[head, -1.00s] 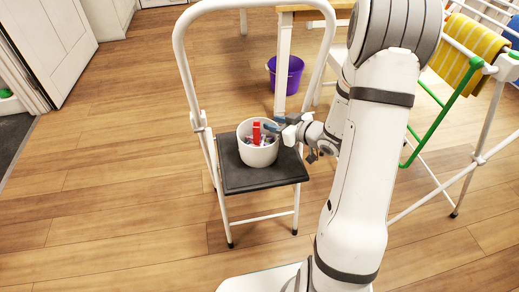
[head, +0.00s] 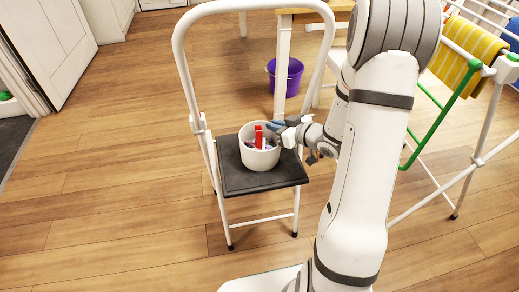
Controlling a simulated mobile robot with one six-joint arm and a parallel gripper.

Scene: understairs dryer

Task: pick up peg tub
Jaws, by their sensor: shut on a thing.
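The peg tub (head: 258,158) is a small white round tub with red, white and dark pegs in it. It is upright at the black seat (head: 238,183) of a white folding step stool. I cannot tell whether its base touches the seat. My gripper (head: 276,128) reaches in from the right and is shut on the tub's rim at its far right side. The fingertips are small and partly hidden among the pegs and the rim.
The stool's white hoop frame (head: 185,75) rises around the left and back of the seat. A purple bucket (head: 287,77) stands behind, by a wooden table (head: 284,40). A drying rack (head: 483,130) with a yellow striped cloth (head: 468,52) is at the right. Floor at the left is clear.

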